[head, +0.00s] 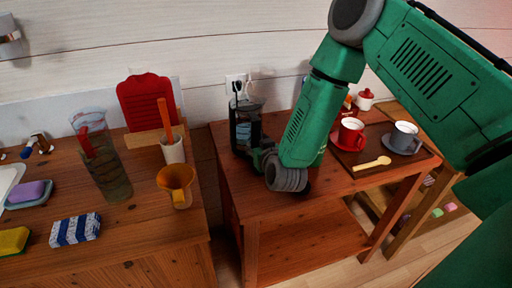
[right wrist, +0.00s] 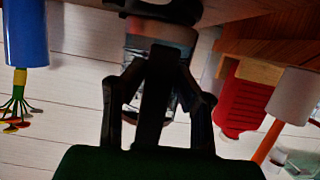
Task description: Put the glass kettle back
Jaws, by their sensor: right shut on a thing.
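The glass kettle (head: 250,106) stands upright at the left rear of the wooden side table, clear-walled with dark parts. My right gripper (head: 258,154) reaches it from the front right and is shut on it. In the right wrist view the picture is upside down; the glass kettle (right wrist: 160,35) shows behind the dark fingers of my right gripper (right wrist: 158,90), with a black part at the top edge. The fingers hide much of the kettle, and I cannot tell whether it rests fully on a base. My left gripper is not in view.
A wall socket (head: 236,82) is behind the kettle. A brown tray (head: 352,174) with red and grey cups and a wooden spoon lies on the table's right side. The left counter (head: 140,232) holds a glass pitcher (head: 108,172), an orange mug (head: 177,184) and sponges. The table's front left is clear.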

